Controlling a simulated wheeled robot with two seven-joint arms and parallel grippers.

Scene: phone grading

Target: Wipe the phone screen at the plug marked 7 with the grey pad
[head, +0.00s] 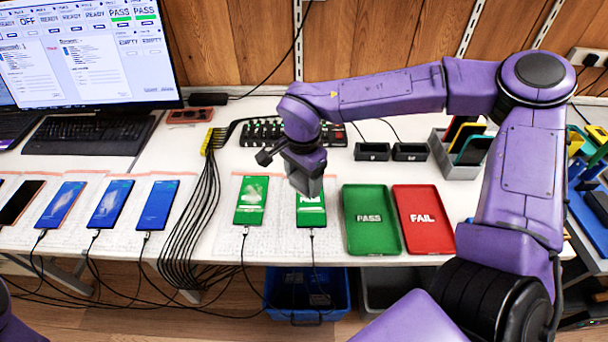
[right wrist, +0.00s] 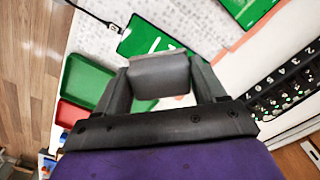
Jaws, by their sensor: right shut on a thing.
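My right gripper (head: 305,160) is shut on the grey pad (head: 308,184); in the right wrist view the pad (right wrist: 160,75) sits between both fingers (right wrist: 160,88). The pad is over the upper part of a green-screened phone (head: 311,212), covering some of its screen. I cannot tell whether it touches the glass. This phone also shows in the right wrist view (right wrist: 150,40), with white lettering and a cable at its end. Another green-screened phone (head: 251,200) lies to its left. Plug numbers are too small to read in the head view. My left gripper is out of view.
A green PASS tray (head: 370,243) and a red FAIL tray (head: 425,243) lie right of the phone. Blue-screened phones (head: 110,204) and a black cable bundle (head: 194,215) are at left. A numbered switch strip (head: 262,132) and a rack of phones (head: 468,145) stand behind.

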